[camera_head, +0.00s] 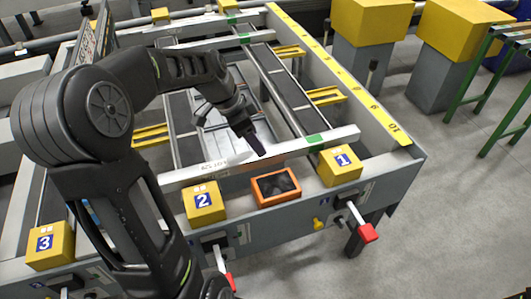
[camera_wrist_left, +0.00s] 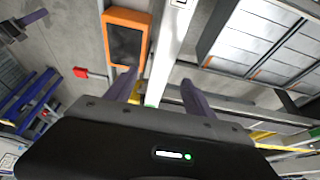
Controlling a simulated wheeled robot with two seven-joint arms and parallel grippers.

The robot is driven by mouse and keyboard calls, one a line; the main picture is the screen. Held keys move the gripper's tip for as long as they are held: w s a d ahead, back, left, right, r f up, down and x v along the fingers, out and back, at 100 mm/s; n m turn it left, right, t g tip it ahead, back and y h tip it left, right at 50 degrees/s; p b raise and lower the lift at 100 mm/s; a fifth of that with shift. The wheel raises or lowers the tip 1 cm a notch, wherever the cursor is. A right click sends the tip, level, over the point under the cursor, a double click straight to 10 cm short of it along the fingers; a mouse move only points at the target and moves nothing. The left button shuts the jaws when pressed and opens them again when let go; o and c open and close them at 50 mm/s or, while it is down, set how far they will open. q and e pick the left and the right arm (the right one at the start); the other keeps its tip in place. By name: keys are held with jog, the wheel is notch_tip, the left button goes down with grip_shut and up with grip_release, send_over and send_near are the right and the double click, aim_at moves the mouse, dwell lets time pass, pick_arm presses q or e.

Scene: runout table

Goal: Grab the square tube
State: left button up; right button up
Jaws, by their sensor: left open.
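A long pale bar, which looks like the square tube (camera_head: 325,138), lies across the front of the runout table, just behind the numbered yellow blocks. In the left wrist view the bar (camera_wrist_left: 172,45) runs between the two spread fingers of the open, empty left gripper (camera_wrist_left: 160,88). I cannot tell how high the fingertips are above it. My right gripper is not in view.
An orange-framed dark panel (camera_head: 276,187) sits just in front of the bar, between yellow blocks 2 (camera_head: 204,201) and 1 (camera_head: 340,165). Flat metal panels (camera_wrist_left: 262,40) lie behind the bar. Red-ended levers (camera_head: 367,232) stick out in front. Open floor is at right.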

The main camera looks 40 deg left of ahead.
aim_at(266, 156)
pick_arm(q)
jog(key=shift+f, duration=0.1)
jog(key=shift+x, duration=1.25)
jog(key=shift+w, duration=0.1)
jog(key=shift+w+p+x, duration=0.2)
jog(key=shift+p+x, duration=0.4)
jog(key=shift+x, duration=2)
jog(key=shift+c, duration=0.2)
grip_shut()
